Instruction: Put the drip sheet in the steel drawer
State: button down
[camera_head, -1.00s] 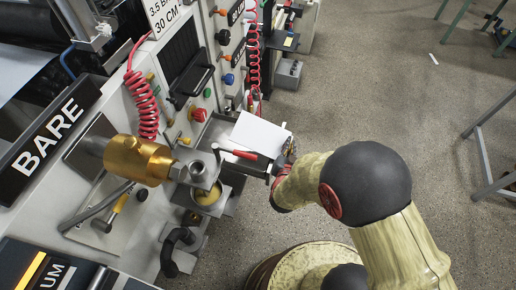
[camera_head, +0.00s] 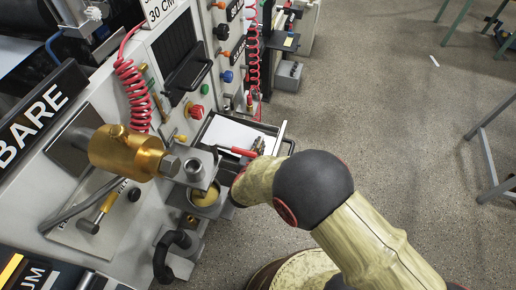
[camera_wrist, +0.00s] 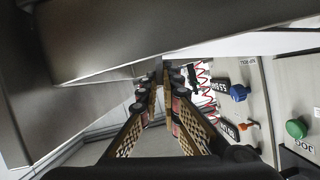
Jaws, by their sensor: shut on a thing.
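The drip sheet (camera_head: 228,131) is a flat white sheet within the outline of the pulled-out steel drawer (camera_head: 280,137) on the machine's side, in the head view. My gripper (camera_head: 258,146) is over the drawer at the sheet's right end, shut on the sheet, with the contact itself mostly hidden. In the wrist view, the fingers (camera_wrist: 158,88) converge inside grey metal walls, and the sheet cannot be made out clearly there.
A brass cylinder (camera_head: 130,153) juts out at left. A red coiled hose (camera_head: 254,65) hangs behind. The floor at right is open.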

jog(key=shift+w+a+r+n+g+h+b, duration=0.15)
jog(key=shift+a+n+g+h+b, duration=0.15)
jog(key=shift+n+h+b, duration=0.45)
jog(key=shift+f, duration=0.7)
jog(key=shift+f+b, duration=0.15)
jog(key=shift+b, duration=0.15)
jog(key=c, duration=2.1)
grip_release()
jog(key=shift+o, duration=0.5)
jog(key=shift+r, duration=0.25)
jog(key=p+v, duration=0.5)
jog(key=v, duration=0.7)
